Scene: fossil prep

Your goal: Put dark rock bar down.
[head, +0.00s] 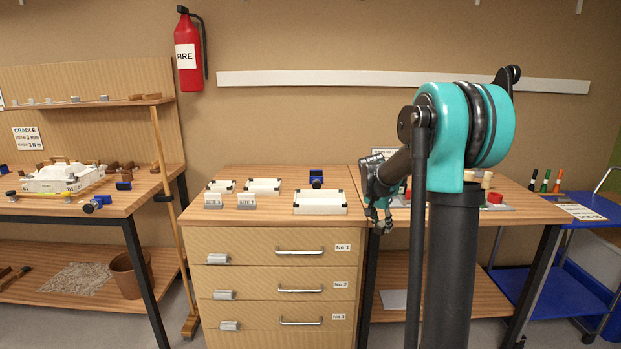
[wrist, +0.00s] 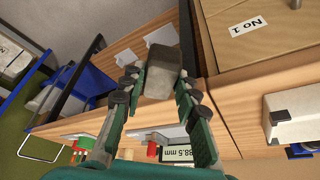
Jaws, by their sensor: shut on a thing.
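The dark rock bar (wrist: 161,66) is a grey block with a paler near end, seen in the wrist view between the fingertips. My gripper (wrist: 158,84) is shut on it, with a green finger on each side. In the head view my gripper (head: 378,219) hangs fingers down, in front of the gap between the drawer cabinet and the right-hand bench. The bar cannot be made out in the head view. In the wrist view it is in the air, with the bench edge and the lower shelf behind it.
The drawer cabinet (head: 270,222) bears several white trays, including a large one (head: 320,203) near my gripper, and a blue clamp-like item (head: 316,180). A blue cart (head: 555,298) stands at far right.

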